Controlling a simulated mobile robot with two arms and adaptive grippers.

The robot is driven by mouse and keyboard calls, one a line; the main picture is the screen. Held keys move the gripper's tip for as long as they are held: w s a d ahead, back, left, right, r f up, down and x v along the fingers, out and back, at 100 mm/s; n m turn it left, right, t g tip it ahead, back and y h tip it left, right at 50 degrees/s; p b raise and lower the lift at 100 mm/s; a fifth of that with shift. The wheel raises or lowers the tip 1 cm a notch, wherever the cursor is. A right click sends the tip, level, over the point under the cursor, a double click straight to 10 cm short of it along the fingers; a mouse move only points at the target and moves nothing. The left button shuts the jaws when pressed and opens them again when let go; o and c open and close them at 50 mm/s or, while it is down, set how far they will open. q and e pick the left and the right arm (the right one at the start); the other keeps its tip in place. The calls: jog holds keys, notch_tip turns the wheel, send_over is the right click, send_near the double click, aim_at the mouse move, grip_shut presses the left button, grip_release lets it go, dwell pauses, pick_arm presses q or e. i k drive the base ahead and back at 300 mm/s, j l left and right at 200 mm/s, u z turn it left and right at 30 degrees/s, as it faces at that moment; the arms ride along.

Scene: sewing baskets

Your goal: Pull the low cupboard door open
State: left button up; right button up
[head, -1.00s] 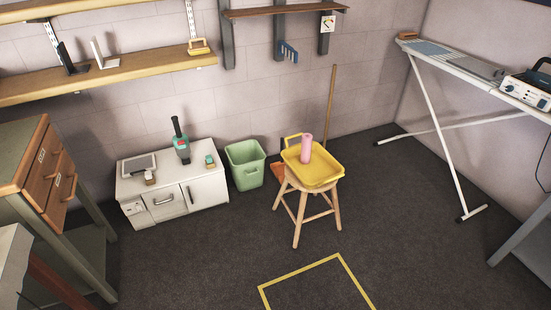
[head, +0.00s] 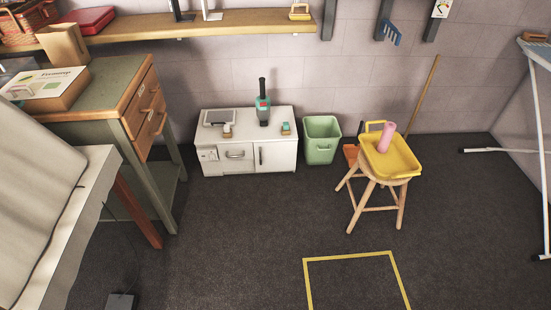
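The low white cupboard (head: 246,146) stands on the floor against the back wall, left of centre in the head view. Its door (head: 275,157) is on the right of the front and looks shut, with a dark upright handle (head: 261,155). A drawer front (head: 235,158) with a curved handle is beside it. Neither of my grippers is in view.
A green bin (head: 321,140) stands just right of the cupboard. A wooden stool (head: 373,185) holds a yellow tray (head: 405,165) with a pink roll (head: 385,137). A green-grey workbench (head: 122,88) with drawers stands left. Dark floor (head: 240,215) before the cupboard is clear; yellow tape (head: 348,256) marks it.

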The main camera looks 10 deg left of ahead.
aim_at(269, 156)
jog(key=i+l, duration=0.1)
jog(key=i, duration=1.05)
